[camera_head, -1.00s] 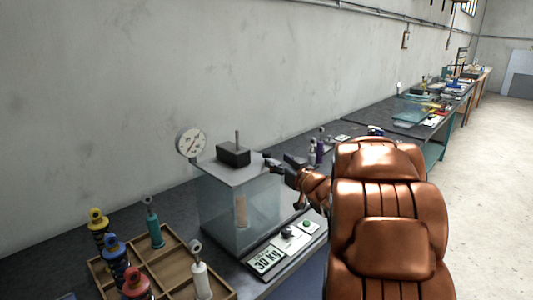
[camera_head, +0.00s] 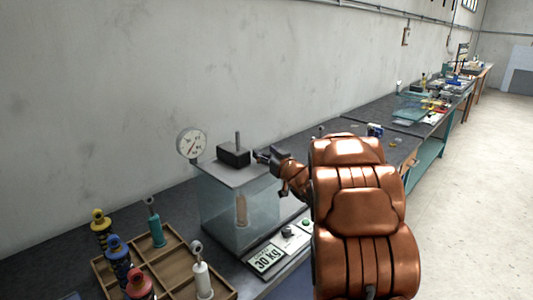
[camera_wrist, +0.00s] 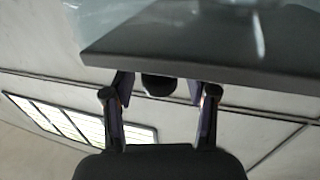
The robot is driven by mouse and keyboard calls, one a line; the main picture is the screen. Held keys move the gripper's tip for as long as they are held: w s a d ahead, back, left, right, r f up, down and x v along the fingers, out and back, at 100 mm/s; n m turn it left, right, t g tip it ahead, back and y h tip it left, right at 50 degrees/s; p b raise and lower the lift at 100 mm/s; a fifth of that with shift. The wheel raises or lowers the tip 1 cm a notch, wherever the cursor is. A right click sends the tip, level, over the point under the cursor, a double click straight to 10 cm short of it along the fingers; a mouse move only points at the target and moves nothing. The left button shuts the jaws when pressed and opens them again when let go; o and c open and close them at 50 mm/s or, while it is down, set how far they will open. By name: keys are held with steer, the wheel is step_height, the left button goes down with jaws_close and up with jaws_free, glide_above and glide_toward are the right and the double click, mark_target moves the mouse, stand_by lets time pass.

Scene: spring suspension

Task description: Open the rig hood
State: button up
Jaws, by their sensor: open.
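The rig is a clear-walled box with a grey top (camera_head: 222,172) on the bench. Its clear hood wall (camera_head: 222,205) is down around a pale upright cylinder (camera_head: 241,209). A black block with a rod (camera_head: 234,155) sits on the top. My gripper (camera_head: 264,155) is at the right edge of the top, close to the block. In the wrist view my gripper (camera_wrist: 160,84) is open, with its fingers on either side of a dark rounded knob (camera_wrist: 159,86) by the grey plate edge (camera_wrist: 180,55). I cannot tell whether the fingers touch it.
A round dial gauge (camera_head: 191,143) stands at the rig's back left. A panel reading 30 kg (camera_head: 266,259) lies in front. A wooden tray (camera_head: 180,262) with several shock absorbers is at the front left. The wall is close behind. Free floor lies to the right.

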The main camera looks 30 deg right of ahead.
jaws_close()
stand_by(0.5)
